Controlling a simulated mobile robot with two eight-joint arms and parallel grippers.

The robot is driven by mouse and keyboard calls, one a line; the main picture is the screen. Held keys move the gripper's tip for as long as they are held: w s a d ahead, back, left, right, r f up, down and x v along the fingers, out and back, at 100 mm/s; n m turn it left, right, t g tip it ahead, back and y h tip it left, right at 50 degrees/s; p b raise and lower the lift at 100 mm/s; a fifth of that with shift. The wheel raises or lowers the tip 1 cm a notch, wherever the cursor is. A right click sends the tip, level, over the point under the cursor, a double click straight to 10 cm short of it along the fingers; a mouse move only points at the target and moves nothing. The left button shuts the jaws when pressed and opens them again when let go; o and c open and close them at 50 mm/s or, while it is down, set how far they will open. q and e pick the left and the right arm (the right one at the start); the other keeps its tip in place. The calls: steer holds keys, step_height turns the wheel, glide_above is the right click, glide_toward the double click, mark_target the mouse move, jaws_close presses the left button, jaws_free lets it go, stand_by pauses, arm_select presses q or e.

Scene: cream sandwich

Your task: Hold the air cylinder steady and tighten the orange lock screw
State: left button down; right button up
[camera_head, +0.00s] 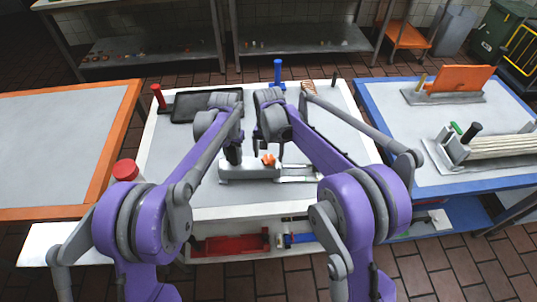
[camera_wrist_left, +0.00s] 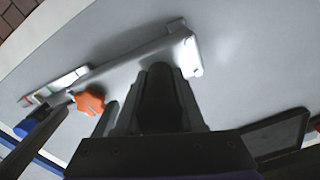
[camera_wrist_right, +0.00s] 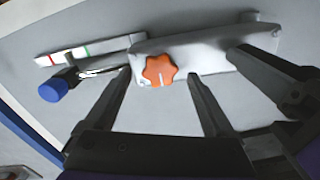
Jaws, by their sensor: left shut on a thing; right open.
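The air cylinder (camera_head: 240,174) is a long pale-grey body lying on the middle table; it also shows in the right wrist view (camera_wrist_right: 212,49). The orange lock screw (camera_wrist_right: 160,70), a lobed knob, sits on its near side; it also shows in the left wrist view (camera_wrist_left: 90,102). My left gripper (camera_wrist_left: 160,72) is shut on the cylinder body near its end; its fingers hide the contact. My right gripper (camera_wrist_right: 160,77) is open, its fingers on either side of the orange screw; whether they touch it is unclear.
Beside the cylinder lies a marked white strip (camera_wrist_right: 75,55) with red and green lines, and a blue-ended piece (camera_wrist_right: 53,91). A black tray (camera_head: 183,107), red post (camera_head: 157,96) and blue post (camera_head: 278,70) stand at the back.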

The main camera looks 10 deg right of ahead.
step_height(320, 180, up, 11)
stand_by(0.3)
arm_select(q)
steer(key=shift+c, duration=1.8)
jaws_free()
steer(key=shift+r+p, duration=1.6)
steer(key=shift+r, duration=2.9)
arm_select(e)
step_height(320, 180, up, 6)
glide_above(268, 159)
steer(key=w, duration=0.2)
arm_select(q)
steer(key=shift+o, duration=0.2)
